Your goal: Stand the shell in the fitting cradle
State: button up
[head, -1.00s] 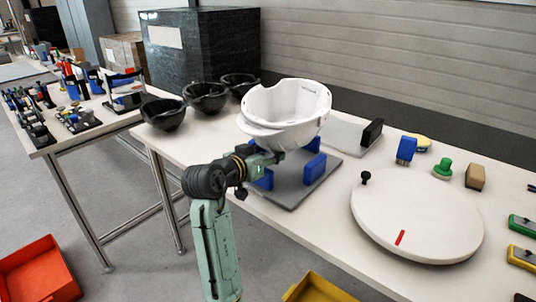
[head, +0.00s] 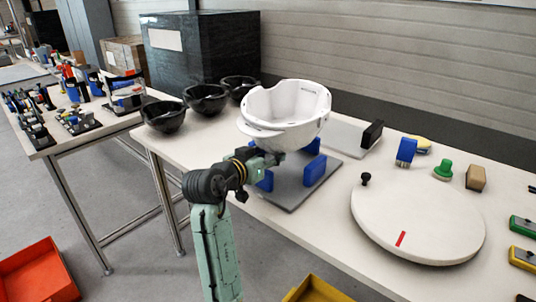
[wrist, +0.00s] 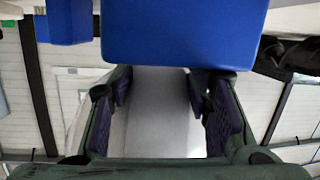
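The white helmet shell (head: 290,115) is upright, open side up, over the cradle of blue posts (head: 314,170) on a grey base plate (head: 297,194). It appears to rest on the posts, though its underside contact is partly hidden. My gripper (head: 268,159) is just below the shell's left brim, at the cradle's left side. In the wrist view, the gripper's fingers (wrist: 160,98) stand apart, with a pale grey surface showing between them; I cannot tell whether that is shell or wall. A blue post (wrist: 185,32) is close in front of the fingers.
Several black shells (head: 206,99) stand at the table's back left. A round white turntable (head: 418,218) with a red mark is at right. A plate with a black block (head: 372,134) lies behind the cradle. Small coloured items, including a green knob (head: 443,170), stand at the far right.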

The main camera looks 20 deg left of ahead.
aim_at(266, 177)
jog(key=o, duration=0.3)
jog(key=shift+g, duration=0.9)
jog(key=f, duration=0.6)
jog(key=shift+s+d+f, duration=0.1)
jog(key=shift+s+f, duration=0.15)
jog(key=shift+f, duration=0.1)
jog(key=shift+s+a+r, duration=0.25)
jog(key=shift+s+r, duration=0.05)
jog(key=shift+s, duration=0.05)
jog(key=s+a+r+t, duration=0.1)
jog(key=s+r, duration=0.5)
jog(key=r, duration=0.1)
jog(key=shift+s+r+t, duration=0.25)
jog(key=shift+r+t, duration=0.15)
jog(key=shift+r, duration=0.1)
